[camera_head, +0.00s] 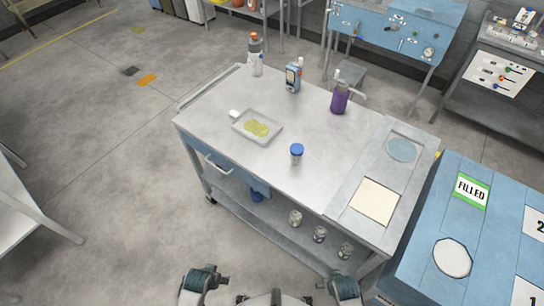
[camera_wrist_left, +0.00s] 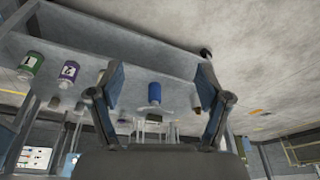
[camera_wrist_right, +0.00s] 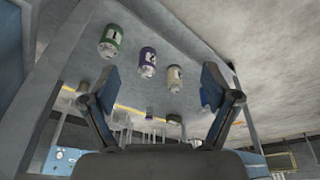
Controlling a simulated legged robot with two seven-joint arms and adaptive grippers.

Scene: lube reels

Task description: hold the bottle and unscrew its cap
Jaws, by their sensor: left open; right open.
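A small clear bottle with a blue cap (camera_head: 297,153) stands upright on the grey cart top, near its front edge. Nothing touches it. My left gripper (camera_wrist_left: 160,82) is open and empty in the left wrist view. My right gripper (camera_wrist_right: 160,82) is open and empty in the right wrist view. Parts of both my arms show at the bottom of the head view, in front of the cart and apart from the bottle. The small bottle cannot be made out for sure in either wrist view.
A blue table (camera_head: 486,178) stands right. Cart surface around the small bottle is clear.

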